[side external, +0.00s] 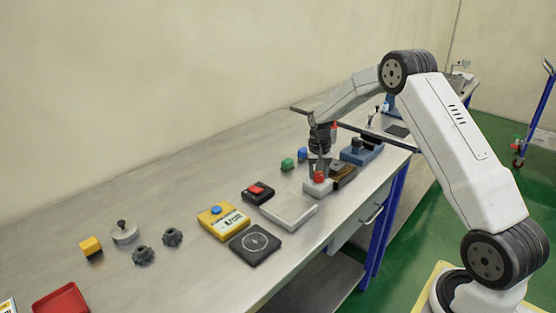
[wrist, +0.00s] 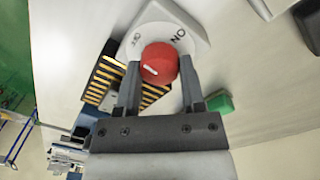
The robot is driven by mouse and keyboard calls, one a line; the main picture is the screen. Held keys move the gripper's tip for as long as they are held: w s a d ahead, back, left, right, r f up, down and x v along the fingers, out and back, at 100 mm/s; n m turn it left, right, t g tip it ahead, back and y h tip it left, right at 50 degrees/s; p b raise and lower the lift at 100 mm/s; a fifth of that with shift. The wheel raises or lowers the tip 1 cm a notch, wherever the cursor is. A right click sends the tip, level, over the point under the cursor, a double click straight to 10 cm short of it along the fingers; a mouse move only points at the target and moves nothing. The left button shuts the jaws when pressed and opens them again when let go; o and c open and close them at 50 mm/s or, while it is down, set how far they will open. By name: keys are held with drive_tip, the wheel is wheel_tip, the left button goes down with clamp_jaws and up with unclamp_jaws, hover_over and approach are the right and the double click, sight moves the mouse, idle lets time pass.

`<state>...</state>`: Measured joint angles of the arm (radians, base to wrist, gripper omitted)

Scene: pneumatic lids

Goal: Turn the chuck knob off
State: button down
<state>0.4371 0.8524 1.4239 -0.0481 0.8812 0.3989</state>
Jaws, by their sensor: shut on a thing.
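The chuck knob (wrist: 160,62) is red and round with a short white mark on its face. It sits on a pale base (wrist: 163,22) lettered OFF at the left and ON at the right in the wrist view. The white mark is off-centre on the knob's left side; I cannot tell exactly which label it points to. My gripper (wrist: 160,80) has one finger on each side of the knob and is shut on it. In the side external view the red knob (side external: 319,177) is under my gripper (side external: 319,168), on its base (side external: 318,189).
A black and yellow striped block (side external: 343,174) stands close beside the knob's base. A blue device (side external: 362,152) is behind it. Green (side external: 287,164) and blue (side external: 302,153) blocks stand nearby. A pale flat plate (side external: 288,209) lies in front. The table's left back area is clear.

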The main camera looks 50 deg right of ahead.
sight(317, 174)
drive_tip(key=shift+n, duration=0.8)
drive_tip(key=shift+c, duration=1)
unclamp_jaws()
drive_tip(key=shift+r, duration=0.1)
drive_tip(key=shift+w+a+r, duration=0.1)
drive_tip(key=shift+w+r, duration=0.05)
drive_tip(key=shift+r, duration=3.7)
drive_tip(key=shift+a, duration=0.1)
